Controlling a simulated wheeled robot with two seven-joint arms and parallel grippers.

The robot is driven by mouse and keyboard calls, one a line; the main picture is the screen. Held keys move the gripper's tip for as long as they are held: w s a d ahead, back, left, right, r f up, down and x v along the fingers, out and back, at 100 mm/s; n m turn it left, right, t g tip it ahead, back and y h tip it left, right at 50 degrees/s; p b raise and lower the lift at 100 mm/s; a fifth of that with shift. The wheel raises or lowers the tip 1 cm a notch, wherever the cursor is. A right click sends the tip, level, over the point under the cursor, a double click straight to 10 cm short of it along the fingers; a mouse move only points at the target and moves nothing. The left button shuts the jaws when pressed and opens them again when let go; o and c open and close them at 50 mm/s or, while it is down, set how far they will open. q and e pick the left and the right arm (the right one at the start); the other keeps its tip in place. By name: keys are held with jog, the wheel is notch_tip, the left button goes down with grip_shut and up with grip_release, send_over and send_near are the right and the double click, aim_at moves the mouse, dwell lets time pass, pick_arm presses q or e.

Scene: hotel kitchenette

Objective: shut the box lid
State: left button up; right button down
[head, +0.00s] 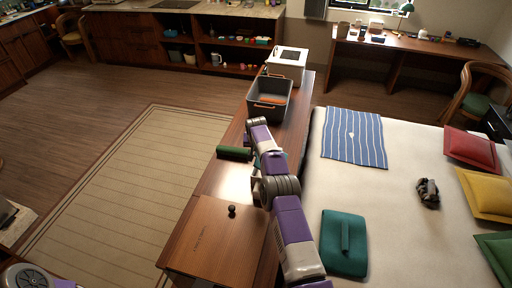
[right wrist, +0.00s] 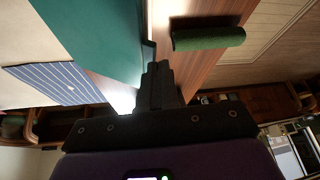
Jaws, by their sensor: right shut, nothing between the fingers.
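A brown wooden box (head: 212,243) stands at the near end of the long wooden bench. Its flat top panel carries a small dark knob (head: 232,210) near the far edge. The panel looks level, but I cannot tell whether it is fully shut. My right gripper (head: 257,187) is beyond the box, partly hidden by my own arm. In the right wrist view its dark fingers (right wrist: 158,84) are together and empty. A large teal panel (right wrist: 95,35) stands beside them; I cannot tell what it belongs to. My left gripper is out of view.
A green roll (head: 234,153) lies on the bench left of my arm. A grey bin (head: 268,112) and a white appliance (head: 288,57) stand farther along. Floor at left is open.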

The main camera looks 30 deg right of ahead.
dwell(0.4)
jog(key=r, duration=0.1)
jog(key=r+p, duration=0.1)
jog(key=r, duration=0.1)
jog(key=s+d+r, duration=0.1)
jog(key=shift+s+d+r, duration=0.1)
jog(key=shift+r, duration=0.05)
jog(key=w+a+r, duration=0.1)
jog(key=a+r, duration=0.5)
jog(key=a, duration=0.1)
jog(key=shift+r, duration=0.25)
